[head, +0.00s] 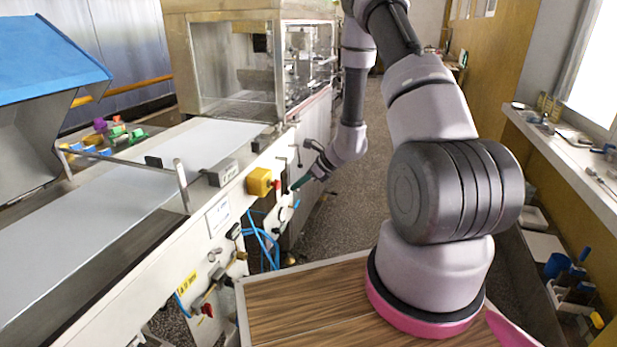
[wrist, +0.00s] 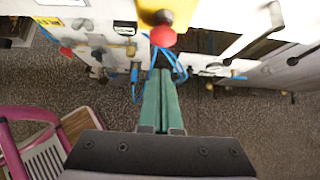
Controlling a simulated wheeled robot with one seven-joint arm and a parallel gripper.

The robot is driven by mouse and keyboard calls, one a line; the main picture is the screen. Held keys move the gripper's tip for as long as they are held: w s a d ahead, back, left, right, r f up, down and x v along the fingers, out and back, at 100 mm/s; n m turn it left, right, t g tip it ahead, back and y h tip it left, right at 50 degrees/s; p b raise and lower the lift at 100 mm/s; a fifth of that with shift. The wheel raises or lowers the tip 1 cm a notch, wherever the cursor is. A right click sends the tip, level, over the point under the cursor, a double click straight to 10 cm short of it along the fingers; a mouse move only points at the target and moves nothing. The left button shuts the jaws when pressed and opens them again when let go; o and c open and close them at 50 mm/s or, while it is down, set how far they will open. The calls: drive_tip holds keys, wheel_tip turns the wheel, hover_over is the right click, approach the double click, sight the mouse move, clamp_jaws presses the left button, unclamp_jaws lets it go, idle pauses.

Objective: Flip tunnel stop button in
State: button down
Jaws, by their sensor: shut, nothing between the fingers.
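The stop button is a red round knob (head: 277,185) on a yellow box (head: 258,181) on the side of the conveyor machine. In the wrist view the red knob (wrist: 163,37) sticks out from the yellow box (wrist: 181,12) at the top centre. My gripper (head: 295,187) has green fingers and is just right of the knob in the head view. In the wrist view my gripper (wrist: 161,72) is shut and empty, its tips pointing up the picture toward the knob. A small gap shows between tips and knob; the exact distance is unclear.
Blue hoses (head: 266,240) hang under the yellow box. A second red knob (head: 207,310) sits lower on the machine side. The white belt (head: 130,205) runs to a clear-walled tunnel housing (head: 235,70). A window ledge (head: 570,150) stands at right. Speckled floor between is open.

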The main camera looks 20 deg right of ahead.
sight(279, 188)
drive_tip(key=shift+w+a+r, duration=0.1)
drive_tip(key=shift+w+a, duration=0.45)
drive_tip(key=shift+a, duration=0.2)
drive_tip(key=shift+w+a+r, duration=0.1)
drive_tip(key=shift+w+a, duration=0.4)
drive_tip(key=shift+a, duration=0.2)
